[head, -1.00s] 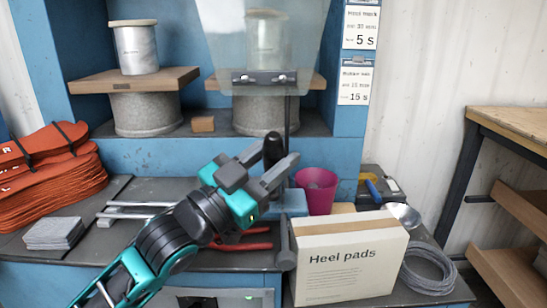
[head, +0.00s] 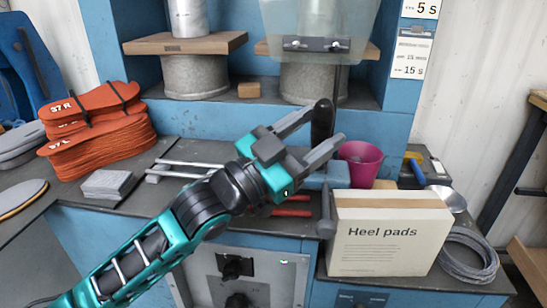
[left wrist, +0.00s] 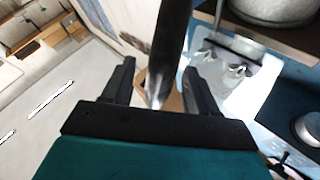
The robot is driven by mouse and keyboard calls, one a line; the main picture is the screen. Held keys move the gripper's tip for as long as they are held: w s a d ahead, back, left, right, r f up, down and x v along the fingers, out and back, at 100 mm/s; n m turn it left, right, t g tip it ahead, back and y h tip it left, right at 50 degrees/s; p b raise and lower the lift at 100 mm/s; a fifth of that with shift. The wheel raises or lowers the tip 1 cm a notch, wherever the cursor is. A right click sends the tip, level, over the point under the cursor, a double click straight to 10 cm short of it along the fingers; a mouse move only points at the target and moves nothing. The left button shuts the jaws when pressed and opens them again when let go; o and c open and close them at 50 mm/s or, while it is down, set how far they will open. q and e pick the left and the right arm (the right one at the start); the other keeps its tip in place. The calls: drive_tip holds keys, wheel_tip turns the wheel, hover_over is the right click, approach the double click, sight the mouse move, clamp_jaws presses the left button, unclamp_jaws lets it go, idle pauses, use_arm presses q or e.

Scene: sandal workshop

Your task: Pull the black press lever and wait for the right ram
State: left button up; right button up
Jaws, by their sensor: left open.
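The black press lever (head: 322,122) stands upright in front of the right-hand press station. My left gripper (head: 325,124) is open with its fingers on either side of the lever's handle. In the left wrist view the dark lever (left wrist: 171,45) rises between the two spread fingers; whether they touch it I cannot tell. The right ram (head: 318,16) is a grey cylinder behind a clear shield (head: 355,30), above a wooden board (head: 372,52) on a grey round pedestal (head: 300,85). The ram's top is out of the picture. My right gripper is not in view.
A Heel pads box (head: 388,240), a pink cup (head: 360,163) and coiled cable (head: 468,256) crowd the bench right of my gripper. Orange soles (head: 100,125) are stacked at left. Red-handled pliers (head: 292,212) lie under my gripper. A control panel (head: 245,275) is below.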

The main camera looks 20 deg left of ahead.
use_arm(q)
drive_tip(key=v, duration=1.1)
idle(0.4)
